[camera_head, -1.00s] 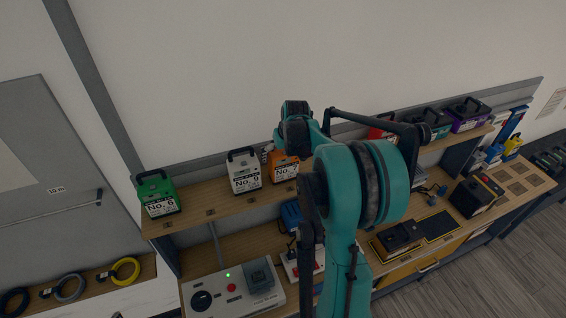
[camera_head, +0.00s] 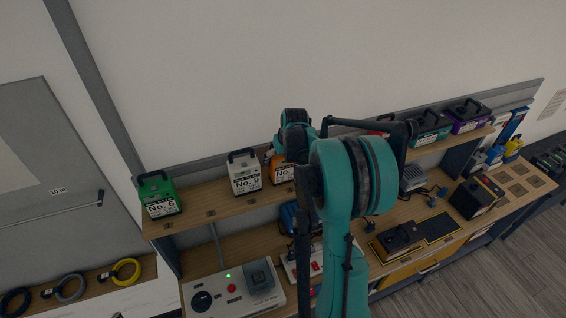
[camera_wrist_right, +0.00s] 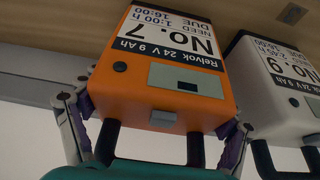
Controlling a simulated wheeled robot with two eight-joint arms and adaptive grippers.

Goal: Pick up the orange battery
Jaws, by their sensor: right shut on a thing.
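The orange battery (camera_head: 282,174), labelled No. 7, stands at the upper shelf beside the white battery (camera_head: 244,172), partly hidden by my right arm in the head view. In the right wrist view the orange battery (camera_wrist_right: 168,72) appears upside down and fills the middle. My right gripper (camera_wrist_right: 155,135) has one finger at each side of its handle end and is shut on it. I cannot tell whether the battery is clear of the shelf. The white battery, No. 9, is close beside it at the right edge of the wrist view (camera_wrist_right: 275,85). My left gripper is out of view.
A green battery (camera_head: 158,195) stands at the shelf's left end. Teal (camera_head: 430,127) and purple (camera_head: 469,115) batteries stand at its right. Below, the bench holds a grey control box (camera_head: 232,292) and a black device (camera_head: 476,197). A wall rises close behind the shelf.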

